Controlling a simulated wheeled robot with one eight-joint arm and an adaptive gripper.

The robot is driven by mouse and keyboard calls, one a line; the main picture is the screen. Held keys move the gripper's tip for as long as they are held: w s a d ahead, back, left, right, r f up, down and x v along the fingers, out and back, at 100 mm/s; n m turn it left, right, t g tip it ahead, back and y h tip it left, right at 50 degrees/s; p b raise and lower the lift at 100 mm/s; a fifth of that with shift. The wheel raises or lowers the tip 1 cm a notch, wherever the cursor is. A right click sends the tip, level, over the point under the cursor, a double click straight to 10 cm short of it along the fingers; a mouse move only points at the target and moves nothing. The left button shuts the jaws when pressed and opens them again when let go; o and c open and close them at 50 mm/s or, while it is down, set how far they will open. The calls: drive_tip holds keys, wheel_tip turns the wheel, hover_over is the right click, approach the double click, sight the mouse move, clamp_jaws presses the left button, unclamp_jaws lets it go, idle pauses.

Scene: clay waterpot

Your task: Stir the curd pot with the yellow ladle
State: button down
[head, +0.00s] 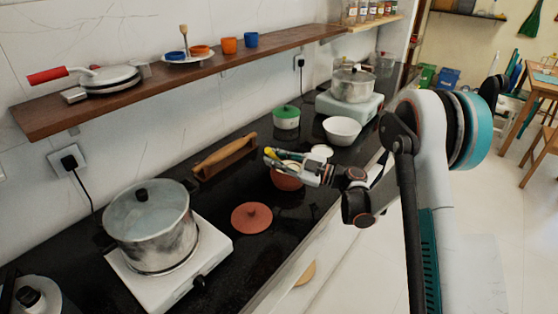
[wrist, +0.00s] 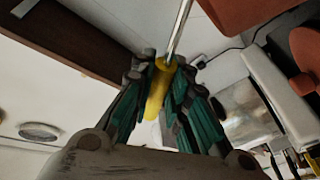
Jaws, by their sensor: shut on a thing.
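My gripper (head: 284,160) is over a terracotta clay pot (head: 287,182) on the black counter and covers much of its mouth. In the wrist view the green-padded fingers (wrist: 160,80) are shut on the yellow handle of the ladle (wrist: 157,95). Its metal shaft runs up out of that view, and its bowl is not seen. A bit of yellow also shows at the fingers in the head view. Part of the terracotta pot (wrist: 240,14) fills the top right of the wrist view. Whether the ladle touches the pot or its contents, I cannot tell.
A terracotta lid (head: 251,217) lies on the counter in front of the pot. A wooden rack (head: 225,157) is to the left, a steel pot (head: 150,228) on a white stove nearer. A white bowl (head: 342,131) and green-lidded pot (head: 286,118) stand behind.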

drive_tip(key=shift+s+a, duration=0.35)
drive_tip(key=shift+s, duration=0.15)
drive_tip(key=shift+d, duration=1.15)
drive_tip(key=shift+w+a, duration=0.3)
wheel_tip(320, 180, up, 11)
drive_tip(key=p, duration=0.5)
drive_tip(key=shift+s+a+f, duration=0.15)
drive_tip(key=shift+s+a, duration=0.1)
drive_tip(key=shift+s, duration=0.15)
